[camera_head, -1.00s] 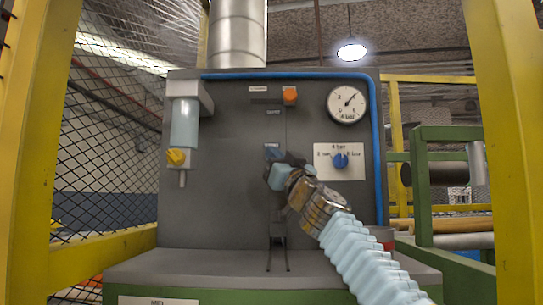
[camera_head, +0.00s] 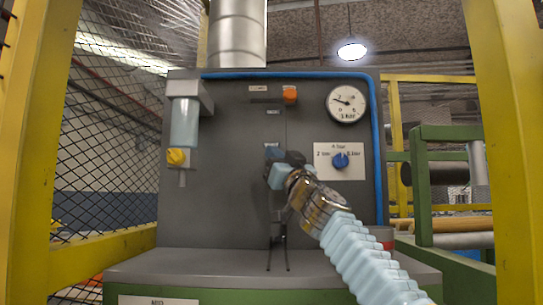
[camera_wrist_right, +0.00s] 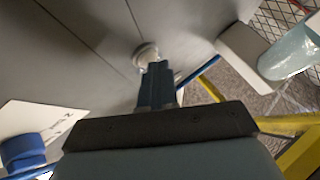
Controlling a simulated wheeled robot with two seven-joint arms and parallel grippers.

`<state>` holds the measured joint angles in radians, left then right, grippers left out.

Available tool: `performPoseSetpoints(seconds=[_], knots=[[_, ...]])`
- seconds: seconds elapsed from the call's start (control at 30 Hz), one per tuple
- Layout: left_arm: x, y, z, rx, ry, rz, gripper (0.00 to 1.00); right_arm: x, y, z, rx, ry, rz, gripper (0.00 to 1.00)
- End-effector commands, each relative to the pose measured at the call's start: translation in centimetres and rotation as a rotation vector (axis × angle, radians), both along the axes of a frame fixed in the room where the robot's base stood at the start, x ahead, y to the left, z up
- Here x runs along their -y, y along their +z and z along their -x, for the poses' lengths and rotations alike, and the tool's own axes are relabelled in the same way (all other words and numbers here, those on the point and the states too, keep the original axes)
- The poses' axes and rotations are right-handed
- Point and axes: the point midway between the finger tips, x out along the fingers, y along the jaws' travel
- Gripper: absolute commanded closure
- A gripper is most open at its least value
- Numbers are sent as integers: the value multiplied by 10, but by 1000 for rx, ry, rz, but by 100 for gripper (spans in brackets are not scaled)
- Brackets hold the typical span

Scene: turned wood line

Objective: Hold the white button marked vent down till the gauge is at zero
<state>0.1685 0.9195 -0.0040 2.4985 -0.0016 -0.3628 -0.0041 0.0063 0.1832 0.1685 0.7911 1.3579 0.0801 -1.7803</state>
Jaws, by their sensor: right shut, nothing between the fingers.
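The white round button (camera_wrist_right: 147,53) shows in the right wrist view on the grey panel (camera_head: 230,200). My right gripper (camera_head: 273,154) is shut and empty. In the right wrist view its blue fingertips (camera_wrist_right: 157,72) are at the button and appear to press on it. In the head view the gripper hides the button, and I cannot read its label. The gauge (camera_head: 347,103) is a white dial at the panel's upper right. Its needle points left and slightly up, short of the low end of the scale at lower left. My left gripper is out of view.
A blue knob (camera_head: 340,161) on a white plate sits right of my gripper. An orange knob (camera_head: 290,95) is above it. A filter bowl (camera_head: 184,124) with a yellow knob (camera_head: 177,157) is at left. Yellow posts (camera_head: 503,150) stand on both sides.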

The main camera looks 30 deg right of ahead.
Motion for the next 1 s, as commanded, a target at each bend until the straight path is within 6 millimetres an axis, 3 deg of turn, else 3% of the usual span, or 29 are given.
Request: performPoseSetpoints(seconds=[0.63, 1.0], knots=[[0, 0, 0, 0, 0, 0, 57, 0, 0, 0, -1, 0, 0, 100], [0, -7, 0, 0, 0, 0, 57, -8, -1, 13, 0, 0, 0, 100]])
